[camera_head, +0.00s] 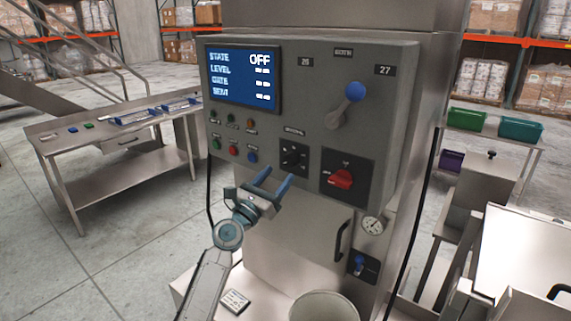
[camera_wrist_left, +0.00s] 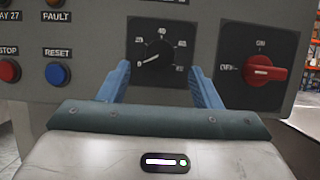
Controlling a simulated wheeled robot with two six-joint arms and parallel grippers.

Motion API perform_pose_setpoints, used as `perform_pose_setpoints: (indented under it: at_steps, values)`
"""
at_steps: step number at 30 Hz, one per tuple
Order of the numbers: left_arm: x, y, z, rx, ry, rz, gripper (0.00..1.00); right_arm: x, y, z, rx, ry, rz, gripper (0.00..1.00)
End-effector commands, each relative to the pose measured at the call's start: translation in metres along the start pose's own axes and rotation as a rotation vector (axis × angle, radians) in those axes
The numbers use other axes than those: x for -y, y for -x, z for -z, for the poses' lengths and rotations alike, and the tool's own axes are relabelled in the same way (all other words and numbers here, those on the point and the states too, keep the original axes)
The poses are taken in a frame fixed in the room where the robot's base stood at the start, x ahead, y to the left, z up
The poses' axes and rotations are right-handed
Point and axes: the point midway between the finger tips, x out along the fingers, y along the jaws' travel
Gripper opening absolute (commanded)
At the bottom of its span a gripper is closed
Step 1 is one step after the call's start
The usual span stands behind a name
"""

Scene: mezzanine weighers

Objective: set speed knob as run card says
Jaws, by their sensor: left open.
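The speed knob (camera_head: 291,157) is a black dial on a dark square plate, low on the grey control panel. In the left wrist view the knob (camera_wrist_left: 154,59) has a white pointer line aimed at the lower left end of its number scale. My left gripper (camera_head: 275,181) is open, with blue fingers pointing at the panel just below the knob. In the left wrist view its fingers (camera_wrist_left: 159,75) stand to either side of the knob, apart from it. A small card-like item (camera_head: 235,301) lies on the ledge below; its print is unreadable. My right gripper is not in view.
A red rotary switch (camera_head: 341,179) sits right of the knob, its handle toward OFF. Coloured buttons (camera_head: 233,151) are to the left. A blue-ended lever (camera_head: 355,92) juts out above. The screen (camera_head: 244,76) reads STATE OFF. A pale bucket (camera_head: 323,306) stands below.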

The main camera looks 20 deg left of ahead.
Motion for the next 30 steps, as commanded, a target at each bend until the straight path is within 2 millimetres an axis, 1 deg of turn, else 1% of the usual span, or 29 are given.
perform_pose_setpoints:
  at_steps: [1, 3, 6, 9, 12, 20, 24, 27, 30]
  values:
    - [0.0, -0.012, -0.002, 0.001, 0.004, -0.001, 0.58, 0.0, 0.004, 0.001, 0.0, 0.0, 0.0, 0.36]
    - [0.0, -0.023, -0.002, 0.001, 0.002, -0.001, 0.58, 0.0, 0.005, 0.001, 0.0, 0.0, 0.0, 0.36]
    - [0.0, -0.036, -0.001, 0.0, 0.001, -0.001, 0.58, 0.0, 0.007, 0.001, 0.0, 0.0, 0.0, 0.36]
    - [0.0, -0.044, 0.0, 0.0, 0.0, -0.001, 0.58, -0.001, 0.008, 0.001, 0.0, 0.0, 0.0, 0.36]
    - [0.0, -0.047, 0.001, -0.001, -0.001, -0.001, 0.58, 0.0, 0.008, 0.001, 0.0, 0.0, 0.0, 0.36]
    - [0.0, -0.048, 0.001, -0.002, -0.002, -0.001, 0.58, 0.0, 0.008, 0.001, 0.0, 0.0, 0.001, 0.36]
    - [0.0, -0.048, 0.001, -0.002, -0.002, -0.001, 0.31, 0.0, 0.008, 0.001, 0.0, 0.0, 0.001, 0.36]
    - [0.0, -0.048, 0.001, -0.002, -0.002, -0.001, 0.14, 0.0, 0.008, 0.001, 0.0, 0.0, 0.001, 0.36]
    - [0.0, -0.048, 0.001, -0.002, -0.003, -0.001, 0.14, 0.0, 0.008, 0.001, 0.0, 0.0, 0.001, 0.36]
